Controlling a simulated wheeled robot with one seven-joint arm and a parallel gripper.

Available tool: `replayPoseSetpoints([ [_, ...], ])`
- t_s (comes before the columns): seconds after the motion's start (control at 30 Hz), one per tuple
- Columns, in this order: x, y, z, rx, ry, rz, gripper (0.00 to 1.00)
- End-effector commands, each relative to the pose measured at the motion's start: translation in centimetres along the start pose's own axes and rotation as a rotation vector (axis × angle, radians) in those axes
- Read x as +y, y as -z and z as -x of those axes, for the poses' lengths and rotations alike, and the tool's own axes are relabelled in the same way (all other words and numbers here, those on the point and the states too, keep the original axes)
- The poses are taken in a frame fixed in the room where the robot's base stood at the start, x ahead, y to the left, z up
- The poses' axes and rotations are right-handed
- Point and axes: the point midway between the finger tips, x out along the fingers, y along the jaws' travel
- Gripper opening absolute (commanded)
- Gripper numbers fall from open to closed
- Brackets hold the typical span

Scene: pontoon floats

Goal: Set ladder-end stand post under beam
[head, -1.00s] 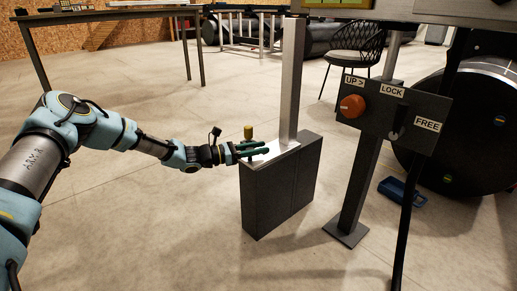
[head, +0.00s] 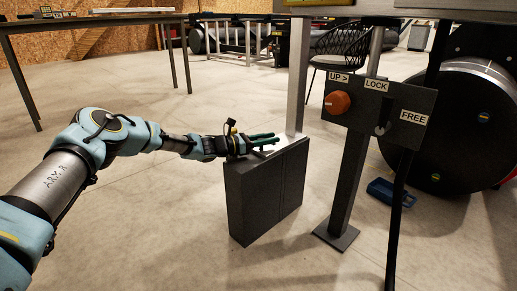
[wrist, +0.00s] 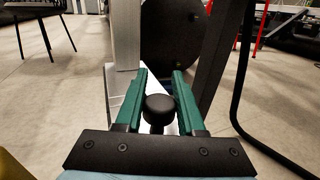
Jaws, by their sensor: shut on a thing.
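A silver square post (head: 298,80) stands upright with its foot plate (head: 287,141) on top of a dark grey block (head: 262,195). The post also shows in the wrist view (wrist: 126,35), just beyond the fingers. Its upper end meets or passes behind the beam (head: 330,4) at the top edge, so I cannot tell whether they touch. My gripper (head: 268,141) is low beside the post, over the block's top. In the wrist view its green fingers (wrist: 155,95) are on either side of a black round knob (wrist: 159,106), shut on it. The knob's lower part is hidden.
A panel (head: 375,110) marked UP, LOCK and FREE has an orange knob (head: 337,103) and sits on a dark upright (head: 345,190) right of the block. A large black drum (head: 455,125) and blue tray (head: 392,192) lie beyond. The floor left of the block is open.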

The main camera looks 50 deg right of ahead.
Motion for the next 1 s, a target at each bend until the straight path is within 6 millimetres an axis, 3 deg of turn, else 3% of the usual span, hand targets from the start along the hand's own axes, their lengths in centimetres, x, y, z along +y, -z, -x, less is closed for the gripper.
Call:
replayPoseSetpoints([
  [0.4, 0.51, 0.04, -0.52, 0.004, -0.008, 0.001, 0.00],
  [0.43, 0.51, 0.04, -0.52, 0.004, -0.008, 0.001, 0.39],
  [0.6, 0.43, 0.02, -0.51, 0.002, -0.006, 0.001, 0.58],
  [0.7, 0.38, 0.02, -0.50, 0.002, -0.005, 0.001, 0.68],
  [1.0, 0.38, -0.06, -0.10, 0.002, -0.003, 0.001, 0.68],
])
